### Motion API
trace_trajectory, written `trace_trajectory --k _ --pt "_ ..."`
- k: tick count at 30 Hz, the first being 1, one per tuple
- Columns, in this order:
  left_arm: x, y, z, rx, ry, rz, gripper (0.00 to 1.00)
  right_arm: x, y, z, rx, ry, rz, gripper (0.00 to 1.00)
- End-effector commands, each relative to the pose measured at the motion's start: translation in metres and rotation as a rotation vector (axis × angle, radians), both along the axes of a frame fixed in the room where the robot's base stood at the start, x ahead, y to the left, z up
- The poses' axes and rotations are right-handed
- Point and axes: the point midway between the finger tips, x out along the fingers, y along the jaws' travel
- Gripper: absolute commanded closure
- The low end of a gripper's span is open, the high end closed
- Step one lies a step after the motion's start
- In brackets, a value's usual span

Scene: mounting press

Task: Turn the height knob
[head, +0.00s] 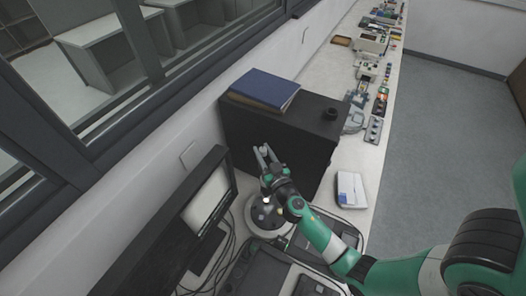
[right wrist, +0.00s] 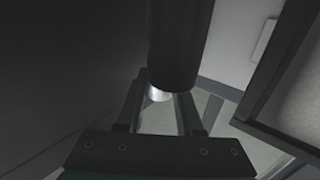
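My right gripper (head: 264,150) is in front of the black box, above a round dark device with a pale base (head: 268,215), which may be the mounting press. Its two fingers stand apart in the head view. In the right wrist view the gripper (right wrist: 160,105) also shows spread fingers. There a dark cylinder (right wrist: 180,45) with a bright lower end comes down from the top and overlaps the right finger. I cannot tell whether it is the height knob or whether the fingers touch it. My arm hides part of the device. My left gripper is not in view.
A large black box (head: 285,135) with a blue binder (head: 265,89) on it stands behind the gripper. A monitor (head: 205,205) is at left, with cables below. A small white box (head: 350,189) lies at right. Several small items line the far bench. The window wall borders the left.

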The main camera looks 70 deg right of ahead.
Motion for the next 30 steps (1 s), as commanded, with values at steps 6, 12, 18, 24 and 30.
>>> trace_trajectory --k 6,12,18,24,30 --pt "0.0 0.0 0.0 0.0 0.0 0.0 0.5 0.0 0.0 0.0 0.0 0.0 0.0 1.0" --pt "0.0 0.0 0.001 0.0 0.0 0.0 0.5 0.0 0.0 0.0 0.0 0.001 0.005 1.0" --pt "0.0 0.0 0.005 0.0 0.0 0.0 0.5 0.0 -0.001 -0.001 0.005 0.009 0.052 1.0" --pt "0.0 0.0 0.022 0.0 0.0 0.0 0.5 -0.001 -0.002 0.002 0.008 0.011 0.163 1.0" --pt "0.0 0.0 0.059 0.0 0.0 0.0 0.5 -0.001 -0.004 0.007 0.005 0.009 0.322 1.0"
